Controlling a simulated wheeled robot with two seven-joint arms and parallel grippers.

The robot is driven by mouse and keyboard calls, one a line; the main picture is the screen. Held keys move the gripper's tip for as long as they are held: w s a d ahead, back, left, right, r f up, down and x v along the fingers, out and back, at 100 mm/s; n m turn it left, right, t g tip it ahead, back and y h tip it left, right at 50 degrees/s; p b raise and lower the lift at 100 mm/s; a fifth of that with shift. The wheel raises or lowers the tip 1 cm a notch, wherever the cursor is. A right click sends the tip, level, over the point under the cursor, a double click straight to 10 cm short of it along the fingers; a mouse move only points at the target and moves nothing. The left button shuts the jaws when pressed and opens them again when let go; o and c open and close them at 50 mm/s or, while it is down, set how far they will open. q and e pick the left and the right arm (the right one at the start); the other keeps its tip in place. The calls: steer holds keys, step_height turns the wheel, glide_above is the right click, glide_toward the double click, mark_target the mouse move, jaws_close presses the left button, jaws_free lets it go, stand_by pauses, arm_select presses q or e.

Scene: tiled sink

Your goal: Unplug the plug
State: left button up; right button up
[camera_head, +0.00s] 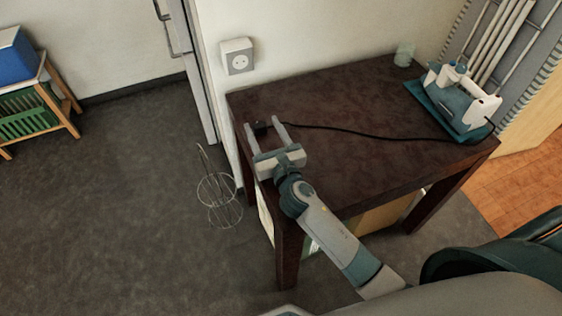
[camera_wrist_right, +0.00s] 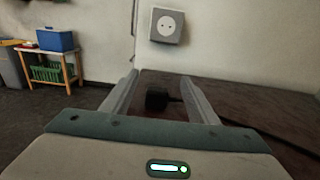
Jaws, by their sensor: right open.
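The black plug (camera_head: 261,130) lies on the dark wooden table near its left edge. In the right wrist view the plug (camera_wrist_right: 157,99) appears between my two fingers, with gaps on both sides. Its black cord (camera_head: 350,131) runs across the table toward the iron (camera_head: 459,98). The white wall socket (camera_head: 238,56) is empty, its holes bare; it also shows in the wrist view (camera_wrist_right: 167,26). My right gripper (camera_head: 264,125) is open, its fingers either side of the plug. Whether they touch the tabletop is unclear. My left gripper is not in view.
The table (camera_head: 345,95) is mostly clear. The iron rests on a teal base (camera_head: 430,101) at the right, near a small glass (camera_head: 404,54). A wire stand (camera_head: 218,190) is on the floor left of the table. A shelf with a blue box (camera_head: 12,58) stands far left.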

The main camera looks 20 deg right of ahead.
steer(key=s, duration=0.5)
steer(key=s+b, duration=0.1)
steer(key=s, duration=0.8)
steer(key=shift+s+d+b, duration=0.25)
steer(key=shift+s+b, duration=0.05)
steer(key=shift+s, duration=0.55)
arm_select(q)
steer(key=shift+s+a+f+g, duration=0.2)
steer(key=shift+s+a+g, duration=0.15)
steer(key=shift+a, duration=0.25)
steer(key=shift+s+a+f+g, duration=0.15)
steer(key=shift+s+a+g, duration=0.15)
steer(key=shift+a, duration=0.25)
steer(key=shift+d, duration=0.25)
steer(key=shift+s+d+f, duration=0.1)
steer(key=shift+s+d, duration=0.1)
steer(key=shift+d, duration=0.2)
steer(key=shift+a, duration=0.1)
